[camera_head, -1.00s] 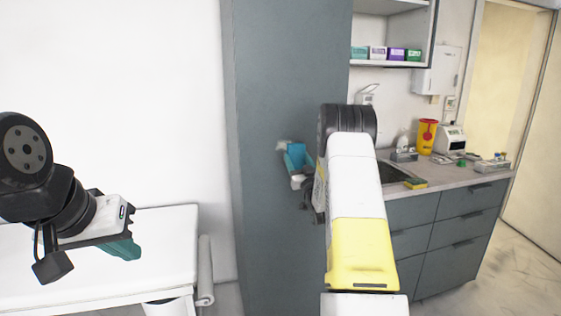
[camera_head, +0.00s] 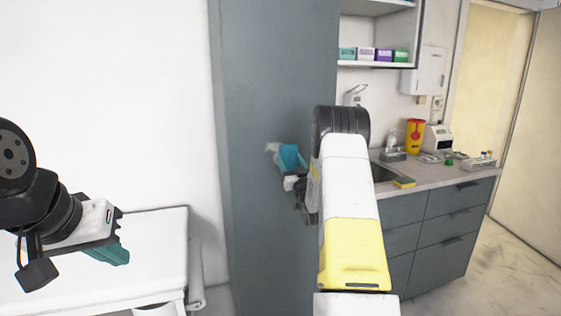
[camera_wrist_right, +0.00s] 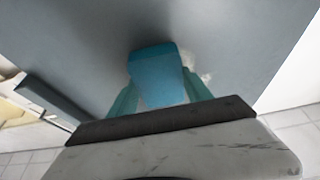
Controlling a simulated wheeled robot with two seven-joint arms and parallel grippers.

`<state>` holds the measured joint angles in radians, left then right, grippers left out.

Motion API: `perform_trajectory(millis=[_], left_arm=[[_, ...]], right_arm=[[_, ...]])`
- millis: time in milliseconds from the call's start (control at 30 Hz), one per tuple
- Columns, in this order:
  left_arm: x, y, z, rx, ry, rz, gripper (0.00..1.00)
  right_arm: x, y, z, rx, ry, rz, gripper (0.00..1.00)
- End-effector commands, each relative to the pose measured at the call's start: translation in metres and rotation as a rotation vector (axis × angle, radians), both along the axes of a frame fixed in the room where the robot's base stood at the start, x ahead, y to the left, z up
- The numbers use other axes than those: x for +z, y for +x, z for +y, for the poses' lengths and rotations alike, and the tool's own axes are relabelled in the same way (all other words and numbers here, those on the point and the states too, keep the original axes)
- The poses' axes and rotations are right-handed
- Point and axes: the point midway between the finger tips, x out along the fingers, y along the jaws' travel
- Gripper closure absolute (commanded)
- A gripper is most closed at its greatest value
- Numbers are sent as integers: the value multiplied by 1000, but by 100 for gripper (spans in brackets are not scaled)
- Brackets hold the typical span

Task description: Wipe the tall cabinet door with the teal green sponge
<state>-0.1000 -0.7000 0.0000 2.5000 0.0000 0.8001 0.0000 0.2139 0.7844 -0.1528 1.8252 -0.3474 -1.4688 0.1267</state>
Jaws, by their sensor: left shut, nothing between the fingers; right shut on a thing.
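The tall cabinet door (camera_head: 265,90) is a grey upright panel left of the counter. A whitish smudge (camera_head: 272,148) marks it; it also shows in the right wrist view (camera_wrist_right: 206,78). My right gripper (camera_head: 292,168) is shut on the teal green sponge (camera_head: 289,156), just right of the smudge. In the right wrist view the sponge (camera_wrist_right: 160,75) sits between the teal fingers, its far end at or very close to the door, with a dark shadow there; I cannot tell if it touches. My left gripper (camera_head: 112,254) is shut and empty, over the white couch.
A white couch (camera_head: 150,225) stands at lower left. Right of the cabinet is a counter (camera_head: 440,175) with a sink (camera_head: 382,172), a yellow and green sponge (camera_head: 404,183) and a yellow container (camera_head: 414,135). An open shelf (camera_head: 375,64) with boxes hangs above.

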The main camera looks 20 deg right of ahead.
Motion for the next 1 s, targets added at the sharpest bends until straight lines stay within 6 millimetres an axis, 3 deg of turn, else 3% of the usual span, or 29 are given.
perform_trajectory(millis=[33,1000], left_arm=[[0,0,0,0,0,0,100],[0,0,0,0,0,0,100]], right_arm=[[0,1,9,9,0,0,75],[0,-3,62,3,0,-1,75]])
